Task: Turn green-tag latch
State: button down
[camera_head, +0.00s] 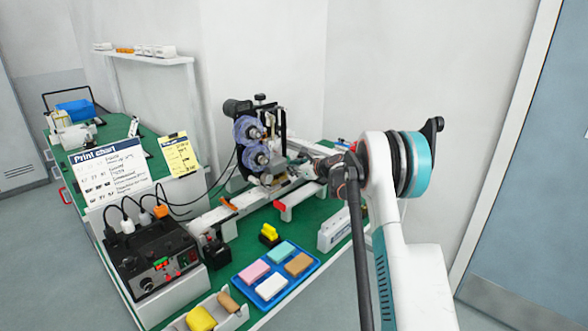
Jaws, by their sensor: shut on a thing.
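The coder machine (258,140), with two bluish-purple reels on a dark frame, stands at the back of the green bench. My gripper (312,170) is just right of the reels, at the end of a pale rail. It is shut on a small part there, too small and too much covered by the fingers to make out. I cannot make out a green tag or the latch's angle; my wrist and arm hide part of that area.
A black control box (152,259) with cables stands front left. A blue tray (275,277) holds several coloured blocks. A white box (334,232) and a red-ended white bar (300,198) lie near my arm. A print chart (110,170) stands at left.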

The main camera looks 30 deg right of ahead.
jog(key=c, duration=1.4)
grip_release()
jog(key=shift+c, duration=0.2)
notch_tip(320, 180, up, 10)
